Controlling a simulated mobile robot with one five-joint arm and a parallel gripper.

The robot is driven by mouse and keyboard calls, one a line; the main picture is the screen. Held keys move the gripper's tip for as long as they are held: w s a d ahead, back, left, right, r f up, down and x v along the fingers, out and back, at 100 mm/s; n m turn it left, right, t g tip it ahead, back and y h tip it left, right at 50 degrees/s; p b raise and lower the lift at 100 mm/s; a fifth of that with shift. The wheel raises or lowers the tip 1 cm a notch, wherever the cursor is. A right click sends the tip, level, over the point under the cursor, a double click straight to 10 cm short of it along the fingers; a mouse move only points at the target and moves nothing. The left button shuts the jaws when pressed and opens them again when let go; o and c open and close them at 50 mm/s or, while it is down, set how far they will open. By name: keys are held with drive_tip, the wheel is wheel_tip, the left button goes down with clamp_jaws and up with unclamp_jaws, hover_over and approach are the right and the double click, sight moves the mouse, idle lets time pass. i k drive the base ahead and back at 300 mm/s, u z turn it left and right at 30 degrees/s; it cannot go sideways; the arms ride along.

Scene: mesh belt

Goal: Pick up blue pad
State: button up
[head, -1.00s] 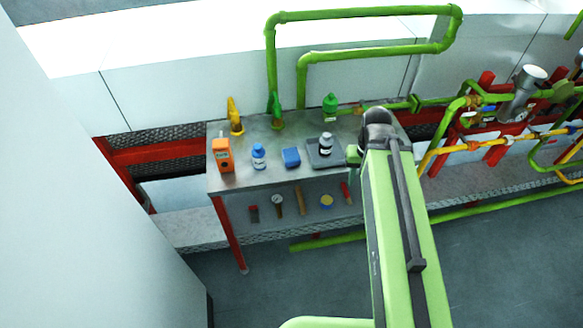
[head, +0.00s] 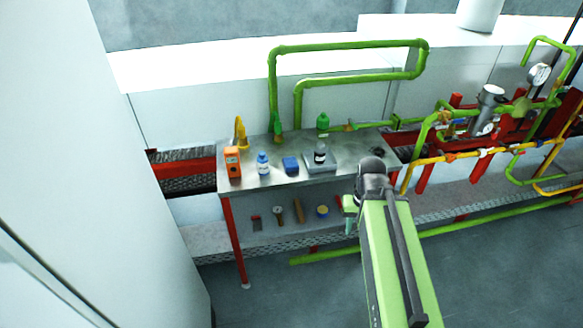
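The blue pad (head: 291,165) is a small blue block lying on the grey metal table top. It sits between a blue-and-white bottle (head: 263,164) on its left and a grey tray or plate on its right. My gripper (head: 348,222) shows as a small green part at the end of my arm, to the right of and nearer than the pad, in front of the table's front edge. It is apart from the pad. Its fingers are too small to tell whether they are open or shut.
An orange device (head: 232,163) stands at the table's left. A dark-and-white bottle (head: 320,153) stands on the grey plate (head: 327,168). Green bottle (head: 323,122) and yellow item (head: 240,132) are at the back. Tools lie on the lower shelf. Red-framed pipework (head: 490,130) is at right.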

sight(290, 164)
drive_tip(key=z, duration=1.55)
drive_tip(key=i, duration=1.65)
drive_tip(key=u, duration=0.8)
drive_tip(key=k, duration=0.15)
drive_tip(key=u, duration=3.05)
drive_tip(key=k, duration=0.1)
drive_tip(key=u, duration=0.15)
drive_tip(key=i, duration=1)
drive_tip(key=u, duration=0.35)
